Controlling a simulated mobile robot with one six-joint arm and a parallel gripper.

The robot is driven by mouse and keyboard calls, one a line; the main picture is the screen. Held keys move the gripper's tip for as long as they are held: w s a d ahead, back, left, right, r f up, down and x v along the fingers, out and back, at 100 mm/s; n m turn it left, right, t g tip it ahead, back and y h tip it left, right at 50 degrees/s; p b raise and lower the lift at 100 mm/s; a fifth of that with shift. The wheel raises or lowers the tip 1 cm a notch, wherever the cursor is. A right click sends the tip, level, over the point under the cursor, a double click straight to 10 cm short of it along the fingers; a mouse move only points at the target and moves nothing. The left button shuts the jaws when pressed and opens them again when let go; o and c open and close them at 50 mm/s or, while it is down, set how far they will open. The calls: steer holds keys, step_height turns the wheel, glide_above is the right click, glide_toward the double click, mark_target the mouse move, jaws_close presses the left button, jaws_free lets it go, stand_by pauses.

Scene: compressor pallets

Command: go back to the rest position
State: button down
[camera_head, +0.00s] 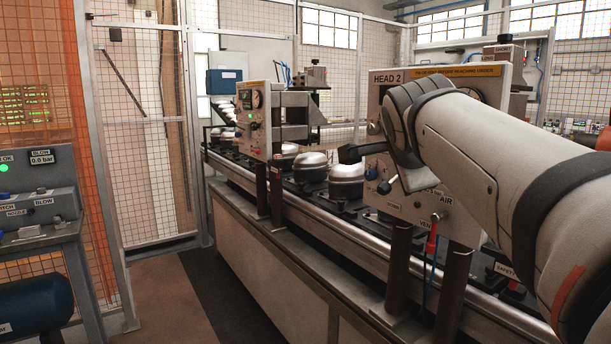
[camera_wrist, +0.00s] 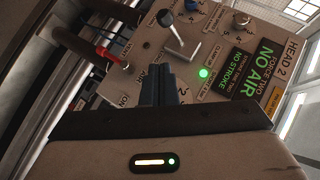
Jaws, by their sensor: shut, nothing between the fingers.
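My gripper (camera_wrist: 158,72) shows in the wrist view as two dark fingers side by side, shut with nothing between them. They point at the HEAD 2 panel (camera_wrist: 225,50), which looks tilted in that view. A bent metal lever with a black knob (camera_wrist: 166,18) stands on the panel just beyond the fingertips. I cannot tell the exact gap between them. In the head view my arm reaches in from the right, in front of the HEAD 2 panel (camera_head: 480,82), and covers much of it. The fingers cannot be made out clearly there.
A green lamp (camera_wrist: 204,73) is lit beside a NO AIR sign (camera_wrist: 257,70). A red handle (camera_head: 432,240) hangs below the panel. Silver compressors (camera_head: 346,182) stand along the conveyor line. A blow station (camera_head: 40,205) is at left. The floor aisle (camera_head: 165,295) is clear.

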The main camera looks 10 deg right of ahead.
steer(key=shift+s+a+r, duration=0.3)
steer(key=shift+s+a, duration=0.2)
steer(key=shift+s, duration=0.25)
steer(key=s+a+f+n+g+y+p, duration=0.2)
steer(key=s+a+f+n+g+p, duration=0.2)
steer(key=s+f+n+p, duration=0.4)
steer(key=s+a+f+n+g+y+p, duration=0.3)
steer(key=s+a+f+n+p, duration=0.3)
steer(key=f+n, duration=0.5)
steer(key=shift+s+a+f+g+p, duration=0.35)
steer(key=shift+s+g+p, duration=0.25)
steer(key=shift+s+p, duration=0.4)
steer(key=c, duration=2.2)
jaws_free()
steer(key=shift+s, duration=0.1)
